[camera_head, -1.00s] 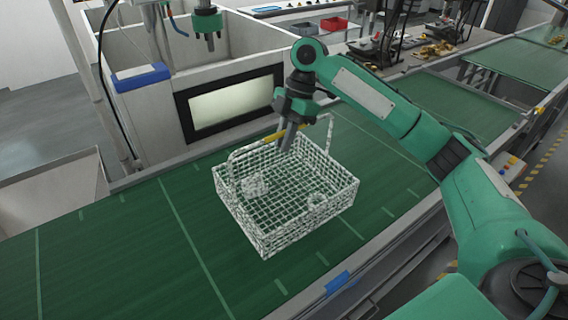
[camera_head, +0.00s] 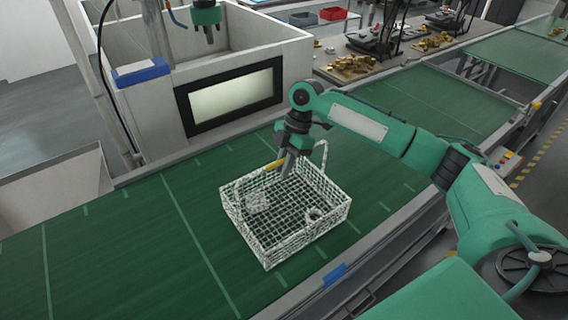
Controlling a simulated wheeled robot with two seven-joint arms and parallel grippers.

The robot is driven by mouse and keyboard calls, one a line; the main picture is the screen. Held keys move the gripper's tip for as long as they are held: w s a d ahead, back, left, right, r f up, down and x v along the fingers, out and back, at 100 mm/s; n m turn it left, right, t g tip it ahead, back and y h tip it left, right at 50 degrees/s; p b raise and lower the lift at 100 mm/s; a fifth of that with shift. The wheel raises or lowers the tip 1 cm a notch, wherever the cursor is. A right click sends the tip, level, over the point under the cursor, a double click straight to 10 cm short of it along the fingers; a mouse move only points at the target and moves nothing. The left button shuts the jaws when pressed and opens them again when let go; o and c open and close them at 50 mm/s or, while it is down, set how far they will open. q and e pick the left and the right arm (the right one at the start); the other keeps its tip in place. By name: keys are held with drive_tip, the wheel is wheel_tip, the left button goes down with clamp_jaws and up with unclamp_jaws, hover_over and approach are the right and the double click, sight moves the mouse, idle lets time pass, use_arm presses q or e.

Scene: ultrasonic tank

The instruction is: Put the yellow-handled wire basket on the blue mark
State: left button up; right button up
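The white wire basket (camera_head: 295,235) hangs from or stands under my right gripper over the green belt; I cannot tell whether its bottom touches the belt. Its handle, with a yellow grip (camera_head: 275,166), is raised. My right gripper (camera_head: 286,168) points down with its fingers at the yellow grip and appears shut on it. Pale pieces (camera_head: 257,203) lie inside the basket. The blue mark (camera_head: 335,273) is on the near rail of the belt, just right of the basket's near corner.
The green belt (camera_head: 130,240) is clear left of the basket. A white tank with a dark-framed window (camera_head: 232,96) stands behind it. A blue box (camera_head: 141,72) sits on the tank's left side.

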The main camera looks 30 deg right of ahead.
drive_tip(key=o, duration=0.4)
drive_tip(key=shift+s+f, duration=0.1)
drive_tip(key=shift+d+r+b, duration=0.15)
drive_tip(key=shift+r+b, duration=0.15)
drive_tip(key=shift+r, duration=0.05)
drive_tip(key=b+v, duration=0.4)
drive_tip(key=v, duration=0.6)
drive_tip(key=shift+r, duration=0.2)
drive_tip(key=shift+d+r, duration=0.2)
drive_tip(key=shift+r, duration=0.25)
drive_tip(key=shift+f, duration=0.1)
